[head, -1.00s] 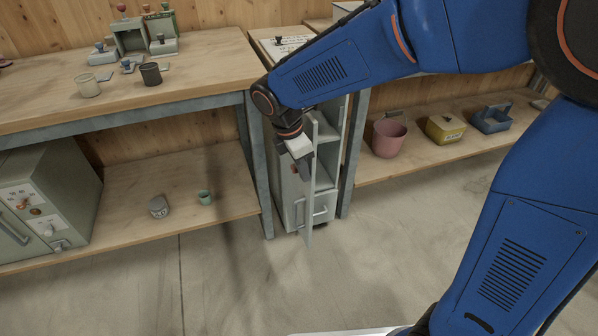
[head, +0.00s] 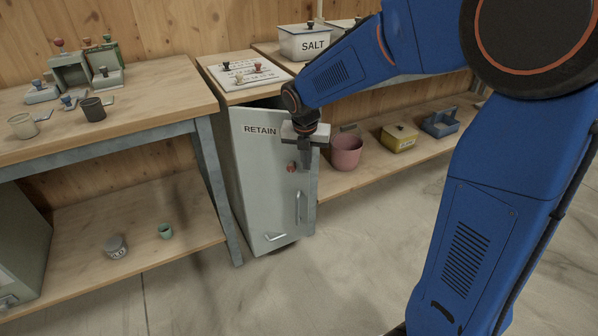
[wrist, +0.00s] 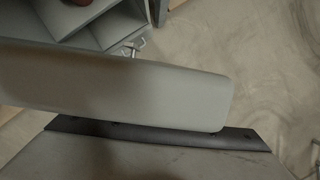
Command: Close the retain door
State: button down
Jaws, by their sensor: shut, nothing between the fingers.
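The retain door (head: 265,185) is a tall grey panel with a RETAIN label, a red knob (head: 292,167) and an upright handle (head: 301,207). Its outer face shows broadly in the head view. My gripper (head: 304,166) is shut and empty at the door's upper right, beside the knob, and covers part of that edge. I cannot tell whether it touches the door. In the wrist view, grey open compartments (wrist: 95,25) show at the upper left, behind a large pale shape across the middle. Whether the door's right edge meets the cabinet is unclear.
A wooden bench (head: 150,95) stands close on the left, its leg beside the cabinet. A pink bucket (head: 346,150), yellow box (head: 398,138) and blue carrier (head: 440,122) sit on the low shelf at right. The floor in front is clear.

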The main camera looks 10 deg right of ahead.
jog(key=w+d+n, duration=0.1)
jog(key=w+d, duration=0.2)
jog(key=w, duration=0.7)
jog(key=shift+n, duration=0.4)
jog(key=shift+s, duration=0.15)
